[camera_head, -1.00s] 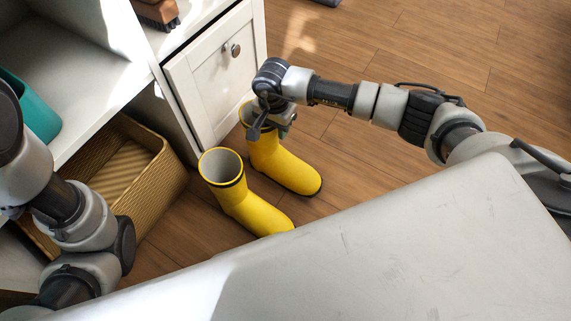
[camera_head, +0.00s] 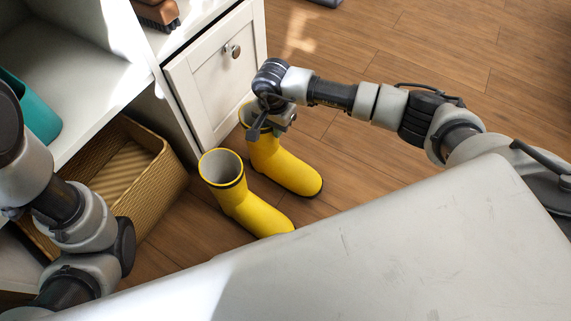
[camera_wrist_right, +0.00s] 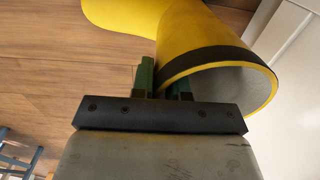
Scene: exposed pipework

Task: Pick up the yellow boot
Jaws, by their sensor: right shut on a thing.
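Two yellow boots stand upright on the wooden floor in the head view. The farther yellow boot (camera_head: 285,168) is by the white drawer front, its toe pointing to the lower right. My right gripper (camera_head: 268,128) is at its top and is shut on the rim; the wrist view shows one finger outside and one inside the boot's dark-banded opening (camera_wrist_right: 215,62). The nearer yellow boot (camera_head: 243,200) is free, with its open top showing a grey lining. My left arm is at the left edge, but its gripper is not visible.
A wicker basket (camera_head: 168,190) sits under the white shelf at left. A white drawer (camera_head: 215,85) with a knob (camera_head: 234,51) is just behind the held boot. A teal container (camera_head: 30,108) and a brush (camera_head: 157,14) are on the shelves. Floor to the right is clear.

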